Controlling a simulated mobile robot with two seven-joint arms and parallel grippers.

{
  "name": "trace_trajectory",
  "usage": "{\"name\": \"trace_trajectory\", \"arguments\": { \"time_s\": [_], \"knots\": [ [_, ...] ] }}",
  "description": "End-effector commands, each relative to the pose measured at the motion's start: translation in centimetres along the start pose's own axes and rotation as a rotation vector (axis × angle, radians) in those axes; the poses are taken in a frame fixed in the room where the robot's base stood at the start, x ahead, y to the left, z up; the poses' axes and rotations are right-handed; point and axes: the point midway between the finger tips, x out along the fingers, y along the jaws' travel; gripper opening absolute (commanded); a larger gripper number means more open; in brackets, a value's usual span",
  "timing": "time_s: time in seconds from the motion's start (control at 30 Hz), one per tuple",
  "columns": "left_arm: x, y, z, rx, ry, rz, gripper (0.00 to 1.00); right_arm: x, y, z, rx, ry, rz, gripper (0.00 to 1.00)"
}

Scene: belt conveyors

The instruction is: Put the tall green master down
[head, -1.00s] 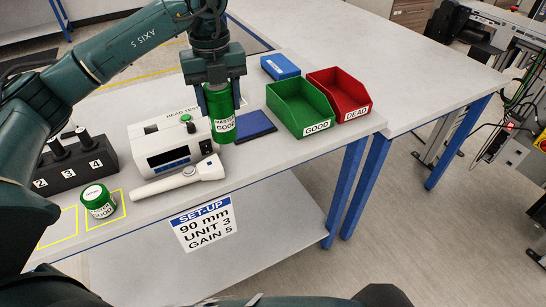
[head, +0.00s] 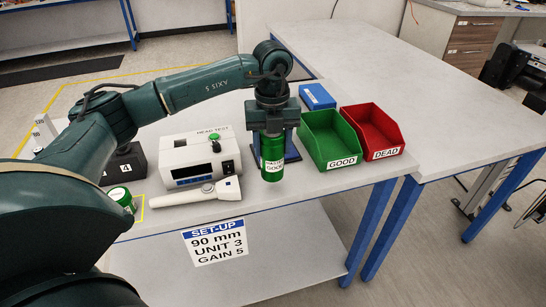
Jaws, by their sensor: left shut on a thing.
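The tall green master (head: 272,160) is an upright green cylinder with a white label that reads GOOD. My left gripper (head: 271,128) is shut on its upper part from above. The master is just right of the white head tester and in front of the dark blue pad (head: 292,149), which it partly hides. I cannot tell whether its base touches the table. A short green master (head: 121,198) with a pale top stands at the left by a yellow outlined square (head: 139,207), partly hidden by my arm. My right gripper is not in view.
A green GOOD bin (head: 333,163), a red DEAD bin (head: 387,153) and a blue box (head: 317,96) stand to the right. A black numbered block (head: 122,166) is partly hidden at left.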

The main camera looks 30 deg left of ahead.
Motion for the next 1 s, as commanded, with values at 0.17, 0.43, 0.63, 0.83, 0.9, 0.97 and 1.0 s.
{"name": "trace_trajectory", "arguments": {
  "time_s": [0.17,0.43,0.63,0.83,0.9,0.97,1.0],
  "knots": [
    [1.6,0.0,0.0,0.0,0.001,0.0,0.13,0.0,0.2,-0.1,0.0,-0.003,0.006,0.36],
    [3.7,-0.1,0.0,0.0,-0.002,-0.004,0.13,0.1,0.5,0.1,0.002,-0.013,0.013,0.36],
    [4.0,0.0,0.0,0.0,-0.001,-0.003,0.13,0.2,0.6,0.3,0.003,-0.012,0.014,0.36],
    [4.1,0.0,0.0,0.0,0.0,-0.001,0.62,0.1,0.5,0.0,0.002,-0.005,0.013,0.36],
    [4.1,0.0,0.0,0.0,0.0,-0.001,0.67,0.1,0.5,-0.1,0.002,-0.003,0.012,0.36],
    [4.1,0.0,0.0,0.0,0.0,-0.001,0.72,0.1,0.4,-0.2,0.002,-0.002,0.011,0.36],
    [4.1,0.0,0.0,0.0,0.0,-0.001,0.72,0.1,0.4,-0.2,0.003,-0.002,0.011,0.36]
  ]
}}
